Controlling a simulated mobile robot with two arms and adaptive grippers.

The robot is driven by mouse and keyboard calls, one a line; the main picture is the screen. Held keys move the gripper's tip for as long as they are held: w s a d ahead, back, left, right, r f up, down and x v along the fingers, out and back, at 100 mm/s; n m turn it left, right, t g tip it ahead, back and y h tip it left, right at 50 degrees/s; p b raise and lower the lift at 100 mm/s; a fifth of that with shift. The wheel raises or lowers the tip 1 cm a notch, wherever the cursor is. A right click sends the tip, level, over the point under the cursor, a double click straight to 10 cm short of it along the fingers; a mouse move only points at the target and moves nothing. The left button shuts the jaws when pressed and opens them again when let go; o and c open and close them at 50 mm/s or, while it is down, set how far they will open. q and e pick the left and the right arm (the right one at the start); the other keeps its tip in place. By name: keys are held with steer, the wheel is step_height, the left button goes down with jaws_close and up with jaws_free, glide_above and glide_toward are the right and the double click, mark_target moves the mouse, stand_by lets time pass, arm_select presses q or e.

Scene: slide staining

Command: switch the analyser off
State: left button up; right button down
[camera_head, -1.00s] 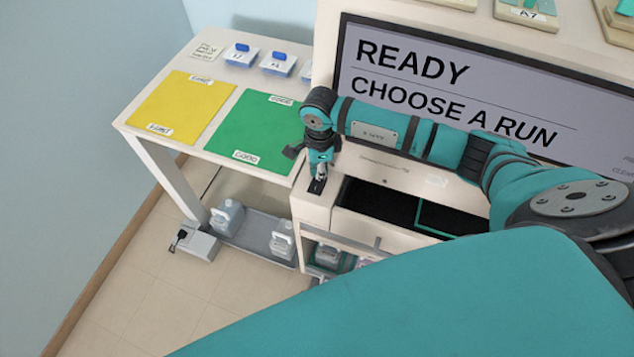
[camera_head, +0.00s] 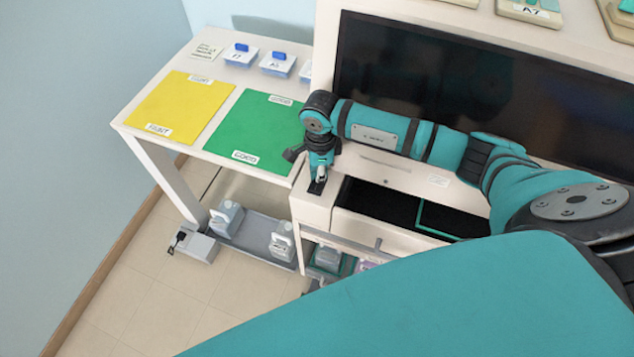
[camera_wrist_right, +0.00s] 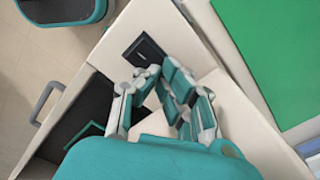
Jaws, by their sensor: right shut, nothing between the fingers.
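The analyser (camera_head: 378,175) is a white cabinet with a wide screen (camera_head: 480,90) that is dark and blank. A small black switch plate (camera_head: 317,187) sits on its front left corner; it also shows in the right wrist view (camera_wrist_right: 146,48). My right gripper (camera_head: 320,178) points down at this plate, its fingertips at or just above it. In the right wrist view the fingers (camera_wrist_right: 155,72) are shut and empty, beside the plate's near edge. Whether they touch it I cannot tell. My left gripper is not in view.
A white side table on the left carries a yellow mat (camera_head: 180,105), a green mat (camera_head: 250,135) and small blue-handled boxes (camera_head: 240,53). An open drawer (camera_head: 400,208) lies right of the plate. White jugs (camera_head: 227,217) stand on a low grey tray.

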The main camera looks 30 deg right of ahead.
steer(key=shift+r+p, duration=2.1)
steer(key=shift+r, duration=1.4)
